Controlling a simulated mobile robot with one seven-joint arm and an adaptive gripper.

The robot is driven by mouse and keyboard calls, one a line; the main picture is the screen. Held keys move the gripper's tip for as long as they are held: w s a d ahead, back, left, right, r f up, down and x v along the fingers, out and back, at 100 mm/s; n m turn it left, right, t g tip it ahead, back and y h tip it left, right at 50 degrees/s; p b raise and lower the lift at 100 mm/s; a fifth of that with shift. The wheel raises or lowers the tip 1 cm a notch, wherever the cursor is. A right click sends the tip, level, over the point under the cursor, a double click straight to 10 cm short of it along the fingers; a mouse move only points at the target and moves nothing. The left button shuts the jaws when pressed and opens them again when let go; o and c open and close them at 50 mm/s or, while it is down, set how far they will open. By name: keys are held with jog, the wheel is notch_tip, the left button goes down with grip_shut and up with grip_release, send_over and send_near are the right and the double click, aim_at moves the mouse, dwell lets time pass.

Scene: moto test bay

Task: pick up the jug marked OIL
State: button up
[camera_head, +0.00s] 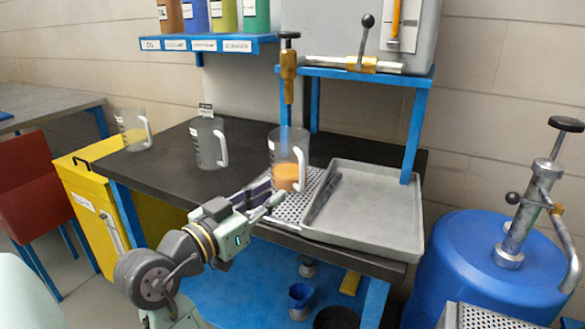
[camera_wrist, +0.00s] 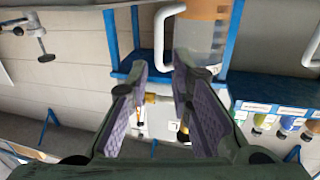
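A clear jug (camera_head: 282,150) with orange liquid in its lower part and a white handle on its right stands on the perforated drip grate (camera_head: 292,207), below a brass tap (camera_head: 288,76). I cannot read OIL on any jug. My gripper (camera_head: 273,198) is low in front of the orange-filled jug. In the wrist view my gripper (camera_wrist: 163,62) is open and empty, with that jug (camera_wrist: 203,42) and its handle beyond the fingertips.
A grey tray (camera_head: 395,215) lies right of the grate. A blue-legged stand (camera_head: 416,135) carries a grey tank above. A blue shelf (camera_head: 225,45) holds several coloured containers. A blue drum (camera_head: 480,275) with a pump stands right. Bare bench (camera_head: 165,170) lies left of the gripper.

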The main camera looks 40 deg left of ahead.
aim_at(300, 178)
jog(key=w+p, duration=0.1)
jog(key=w, duration=0.4)
jog(key=shift+w+a+f, duration=0.1)
jog(key=shift+w, duration=0.25)
jog(key=w+p, duration=0.2)
jog(key=w, duration=0.3)
jog(key=shift+f, duration=0.15)
grip_shut()
